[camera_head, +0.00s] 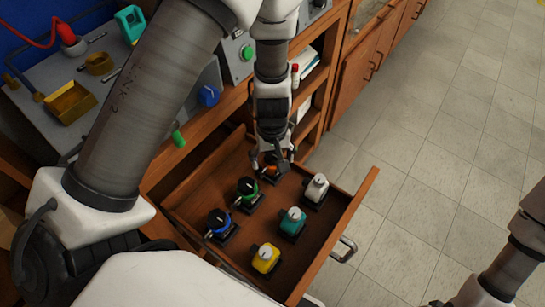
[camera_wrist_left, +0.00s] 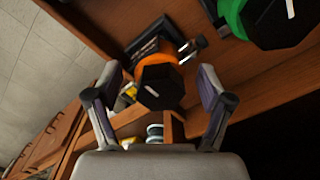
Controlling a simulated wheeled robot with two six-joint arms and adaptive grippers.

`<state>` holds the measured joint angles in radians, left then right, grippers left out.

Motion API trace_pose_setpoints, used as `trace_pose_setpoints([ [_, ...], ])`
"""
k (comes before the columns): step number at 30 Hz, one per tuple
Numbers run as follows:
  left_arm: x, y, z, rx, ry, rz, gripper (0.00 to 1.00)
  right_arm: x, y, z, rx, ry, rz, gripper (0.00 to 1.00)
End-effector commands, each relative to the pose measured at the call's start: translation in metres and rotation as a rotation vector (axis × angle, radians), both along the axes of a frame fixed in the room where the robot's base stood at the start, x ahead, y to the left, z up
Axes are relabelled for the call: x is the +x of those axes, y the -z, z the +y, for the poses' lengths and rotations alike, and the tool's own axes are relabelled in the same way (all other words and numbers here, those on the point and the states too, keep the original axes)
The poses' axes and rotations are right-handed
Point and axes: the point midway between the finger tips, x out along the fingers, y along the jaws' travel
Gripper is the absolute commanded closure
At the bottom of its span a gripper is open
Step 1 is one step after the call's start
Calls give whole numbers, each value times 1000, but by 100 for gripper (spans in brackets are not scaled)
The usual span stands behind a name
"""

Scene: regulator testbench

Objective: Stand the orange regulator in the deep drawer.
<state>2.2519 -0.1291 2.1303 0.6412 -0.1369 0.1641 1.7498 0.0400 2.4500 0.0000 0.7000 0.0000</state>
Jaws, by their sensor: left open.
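The orange regulator (camera_head: 270,169) is at the far end of the open deep drawer (camera_head: 340,222), partly hidden by my left gripper (camera_head: 272,160). In the left wrist view, the orange regulator (camera_wrist_left: 160,80) shows its dark faceted top and a black base. My left gripper (camera_wrist_left: 160,74) is open there, with one finger on either side of the orange body and a visible gap to each. It appears upright on the drawer floor, though its base is partly hidden in the head view. My right arm shows at the right edge, without a clear view of its gripper.
The drawer also holds blue (camera_head: 219,222), green (camera_head: 246,188), white (camera_head: 316,188), teal (camera_head: 292,222) and yellow (camera_head: 265,259) regulators. The green one (camera_wrist_left: 275,20) is close beside the orange one. The bench (camera_head: 110,60) and shelves (camera_head: 312,85) lie behind; the tiled floor (camera_head: 440,130) is clear.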

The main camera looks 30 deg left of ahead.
Motion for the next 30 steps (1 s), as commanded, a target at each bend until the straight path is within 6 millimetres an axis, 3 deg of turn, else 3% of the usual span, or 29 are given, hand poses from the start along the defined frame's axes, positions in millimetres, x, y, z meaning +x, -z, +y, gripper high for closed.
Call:
trace_pose_setpoints([
  [6,1,-58,0,0,2,-5,20,0,-29,0,0,0,0,60],
  [12,0,-101,0,1,2,-4,20,0,-38,0,0,0,0,60],
  [16,0,-115,0,1,1,-2,20,0,-39,0,0,0,0,60],
  [26,-1,-119,0,1,1,-1,20,0,-42,0,0,0,0,60],
  [30,0,-154,0,0,1,-1,20,0,-77,0,0,0,0,60],
])
